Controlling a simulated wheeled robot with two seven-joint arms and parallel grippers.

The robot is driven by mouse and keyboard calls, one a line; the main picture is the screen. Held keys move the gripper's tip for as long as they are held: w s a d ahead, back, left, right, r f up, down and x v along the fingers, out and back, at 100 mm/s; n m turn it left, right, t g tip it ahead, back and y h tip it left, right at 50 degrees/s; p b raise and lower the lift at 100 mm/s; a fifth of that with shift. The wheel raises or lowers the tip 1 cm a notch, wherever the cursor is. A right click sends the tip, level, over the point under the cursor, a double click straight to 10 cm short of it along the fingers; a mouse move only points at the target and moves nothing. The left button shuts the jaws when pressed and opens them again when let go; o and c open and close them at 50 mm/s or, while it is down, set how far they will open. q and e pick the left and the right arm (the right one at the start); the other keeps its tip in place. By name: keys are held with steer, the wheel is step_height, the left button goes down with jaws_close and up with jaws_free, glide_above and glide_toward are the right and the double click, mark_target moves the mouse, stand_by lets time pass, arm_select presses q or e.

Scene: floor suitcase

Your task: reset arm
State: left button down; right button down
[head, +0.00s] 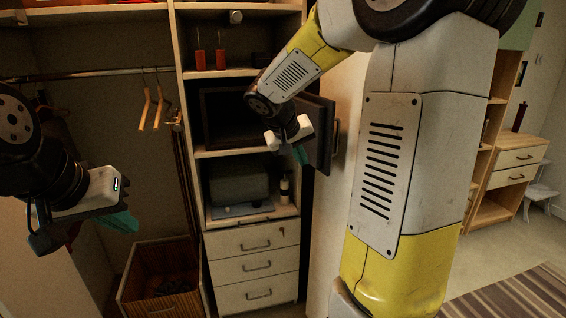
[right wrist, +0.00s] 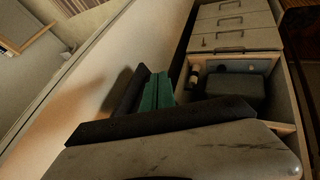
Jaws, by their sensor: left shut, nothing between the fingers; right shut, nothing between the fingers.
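My left gripper (head: 122,220) is at the left of the head view, shut and empty, with its teal fingertips pointing down and right in front of the open closet. My right arm reaches across the right half of the head view. My right gripper (head: 300,154) is shut and empty, in front of the shelf unit beside a dark open door (head: 322,135). In the right wrist view its teal fingers (right wrist: 157,92) are together with nothing between them.
The shelf unit has drawers (head: 252,266) below and a dark grey box (head: 238,184) on a shelf. Two red objects (head: 210,60) stand higher up. A wooden bin (head: 160,280) is on the closet floor. Hangers (head: 153,108) hang from a rail.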

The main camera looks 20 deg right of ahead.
steer(key=s+a+r+y, duration=0.1)
steer(key=s+a+y, duration=0.1)
steer(key=s, duration=0.5)
steer(key=s+a+y, duration=0.3)
steer(key=s+a, duration=0.1)
steer(key=s, duration=0.3)
steer(key=s+a+r+n+t+y, duration=0.1)
steer(key=s+a+y, duration=0.1)
steer(key=s, duration=0.6)
steer(key=shift+a+r+y, duration=0.3)
steer(key=shift+a, duration=0.55)
